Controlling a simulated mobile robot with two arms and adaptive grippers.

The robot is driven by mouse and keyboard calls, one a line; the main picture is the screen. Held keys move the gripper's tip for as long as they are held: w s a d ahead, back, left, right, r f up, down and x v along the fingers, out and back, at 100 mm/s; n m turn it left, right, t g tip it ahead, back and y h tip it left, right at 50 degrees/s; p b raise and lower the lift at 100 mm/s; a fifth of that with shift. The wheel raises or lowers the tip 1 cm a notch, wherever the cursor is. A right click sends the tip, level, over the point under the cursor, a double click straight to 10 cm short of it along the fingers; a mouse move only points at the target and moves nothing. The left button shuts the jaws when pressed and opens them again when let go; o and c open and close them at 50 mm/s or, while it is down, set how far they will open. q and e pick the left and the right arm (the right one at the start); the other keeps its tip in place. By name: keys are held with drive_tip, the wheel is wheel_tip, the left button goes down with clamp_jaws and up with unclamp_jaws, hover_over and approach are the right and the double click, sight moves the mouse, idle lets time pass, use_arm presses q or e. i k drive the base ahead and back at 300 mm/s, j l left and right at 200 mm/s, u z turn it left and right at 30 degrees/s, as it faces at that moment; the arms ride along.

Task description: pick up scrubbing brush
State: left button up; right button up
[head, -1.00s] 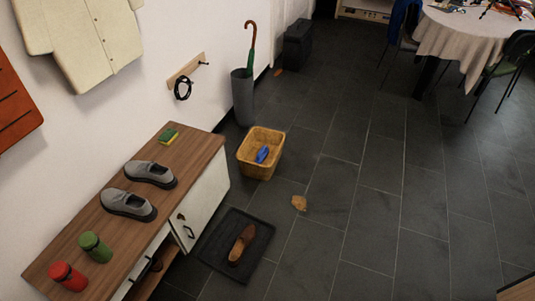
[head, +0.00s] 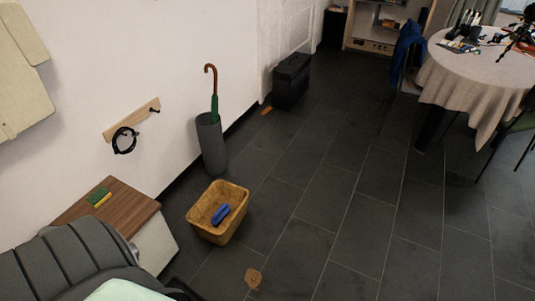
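A small blue object (head: 221,214), which looks like the scrubbing brush, lies inside a yellow-brown basket (head: 238,202) on the floor. Its bristles cannot be made out at this size. The basket stands to the right of the wooden-topped cabinet and in front of the grey umbrella stand. Neither of my grippers is in the head view.
The cabinet (head: 127,208) carries a green and yellow sponge (head: 99,197); its near part is hidden. A grey stand (head: 211,146) holds an umbrella. A brown leaf (head: 253,278) lies before the basket. A clothed table (head: 459,78) stands at upper right. Dark tiled floor between is clear.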

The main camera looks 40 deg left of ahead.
sight(224, 210)
drive_tip(key=i+l+u, duration=0.1)
drive_tip(key=i+u, duration=0.15)
drive_tip(key=i, duration=0.3)
drive_tip(key=i+l+u, duration=0.25)
drive_tip(key=i, duration=0.3)
drive_tip(key=j, duration=0.1)
